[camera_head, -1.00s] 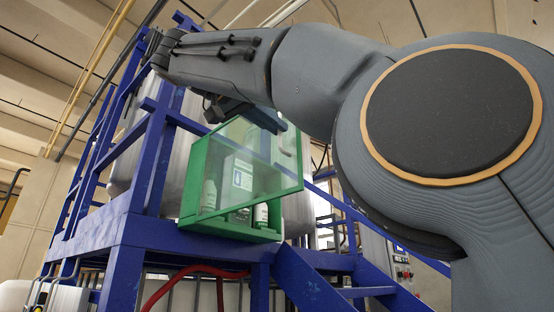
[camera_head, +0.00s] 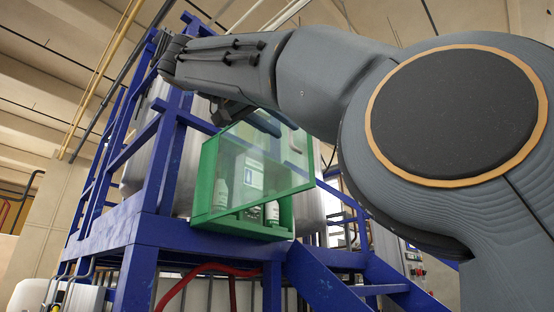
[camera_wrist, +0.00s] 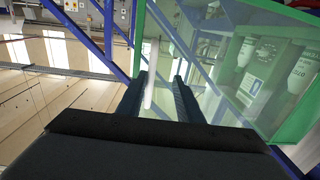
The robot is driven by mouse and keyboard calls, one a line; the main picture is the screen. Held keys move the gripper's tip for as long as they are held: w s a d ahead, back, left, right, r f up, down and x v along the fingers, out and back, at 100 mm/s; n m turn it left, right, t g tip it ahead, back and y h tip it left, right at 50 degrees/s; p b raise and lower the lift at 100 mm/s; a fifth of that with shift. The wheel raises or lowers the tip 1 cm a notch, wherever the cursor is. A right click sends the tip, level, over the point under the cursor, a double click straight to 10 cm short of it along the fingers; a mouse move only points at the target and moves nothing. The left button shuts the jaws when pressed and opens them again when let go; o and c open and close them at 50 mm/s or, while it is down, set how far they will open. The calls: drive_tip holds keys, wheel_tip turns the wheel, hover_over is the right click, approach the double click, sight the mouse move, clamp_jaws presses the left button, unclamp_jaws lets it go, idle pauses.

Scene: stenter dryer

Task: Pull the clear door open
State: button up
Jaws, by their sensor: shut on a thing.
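The clear door (camera_head: 285,165) is a see-through panel on a green cabinet (camera_head: 205,185) on the blue frame. It stands swung partly out, its free edge beyond the cabinet's right side. In the wrist view the clear door (camera_wrist: 208,75) fills the upper right, in a green edge. A pale bar-shaped handle (camera_wrist: 151,75) on it lies between the two dark fingers of my gripper (camera_wrist: 155,92). My gripper is shut on this handle. In the head view my gripper (camera_head: 262,122) is at the door's upper part; its fingertips are hard to make out there.
White bottles (camera_head: 271,212) and a labelled sign (camera_head: 250,178) are inside the cabinet. Blue railings and posts (camera_head: 165,160) stand close to the arm on the left. Blue stairs (camera_head: 325,280) descend on the right below the cabinet. A red hose (camera_head: 190,278) hangs under the platform.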

drive_tip(key=v, duration=0.8)
drive_tip(key=shift+d, duration=0.1)
idle(0.4)
